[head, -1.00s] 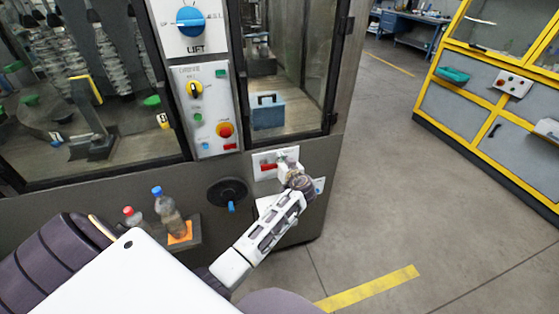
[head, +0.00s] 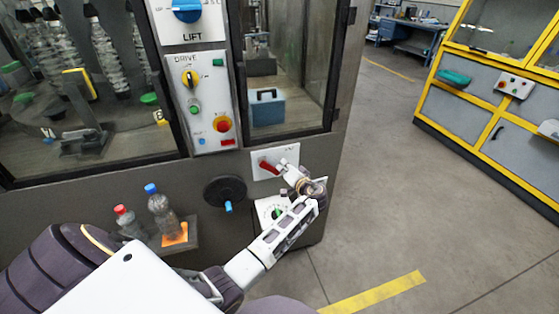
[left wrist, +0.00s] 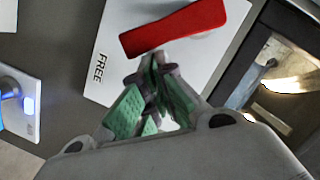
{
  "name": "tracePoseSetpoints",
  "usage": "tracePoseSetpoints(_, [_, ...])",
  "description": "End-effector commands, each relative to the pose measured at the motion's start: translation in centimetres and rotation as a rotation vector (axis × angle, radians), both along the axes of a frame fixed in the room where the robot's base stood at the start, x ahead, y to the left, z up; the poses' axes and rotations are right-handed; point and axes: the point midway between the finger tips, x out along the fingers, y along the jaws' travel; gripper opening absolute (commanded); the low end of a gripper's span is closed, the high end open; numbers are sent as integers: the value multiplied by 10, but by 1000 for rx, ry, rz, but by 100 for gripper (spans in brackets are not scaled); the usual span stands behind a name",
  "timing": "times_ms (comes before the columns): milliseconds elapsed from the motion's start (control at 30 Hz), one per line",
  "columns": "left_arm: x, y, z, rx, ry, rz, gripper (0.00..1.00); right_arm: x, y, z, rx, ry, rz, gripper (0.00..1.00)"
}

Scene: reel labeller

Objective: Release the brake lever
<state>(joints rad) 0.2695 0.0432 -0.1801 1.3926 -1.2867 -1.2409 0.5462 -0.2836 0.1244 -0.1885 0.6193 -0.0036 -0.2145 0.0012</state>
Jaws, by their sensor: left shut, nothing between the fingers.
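The red brake lever (head: 268,167) is on a white plate (head: 289,152) low on the machine's front, near its right corner. In the head view it slants down to the right, its right end close to my gripper. My left gripper (head: 283,164) is at the plate, just right of the lever. In the left wrist view the lever (left wrist: 172,27) crosses the white plate (left wrist: 120,75), which reads FREE below the lever's left end. The gripper's green-padded fingers (left wrist: 158,62) are shut and empty, their tips beside the lever's lower edge. I cannot tell whether they touch it. My right gripper is out of view.
A black handwheel (head: 225,190) with a blue knob is left of the lever plate. A dial plate (head: 270,212) is below, partly behind my arm. Two bottles stand on a small shelf (head: 192,243). Above is the drive panel (head: 208,105). Floor to the right is clear.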

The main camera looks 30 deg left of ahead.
Motion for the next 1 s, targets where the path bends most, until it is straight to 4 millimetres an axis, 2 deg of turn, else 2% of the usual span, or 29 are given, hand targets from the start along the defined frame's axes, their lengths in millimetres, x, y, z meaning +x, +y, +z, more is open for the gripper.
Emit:
tracePoseSetpoints(233, [-2,2,-12,70,82,1,0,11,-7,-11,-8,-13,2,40])
tracePoseSetpoints(500, [-3,3,-17,71,83,1,0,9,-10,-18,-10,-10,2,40])
tracePoseSetpoints(1000, [-3,3,-17,71,82,0,0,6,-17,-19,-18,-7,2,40])
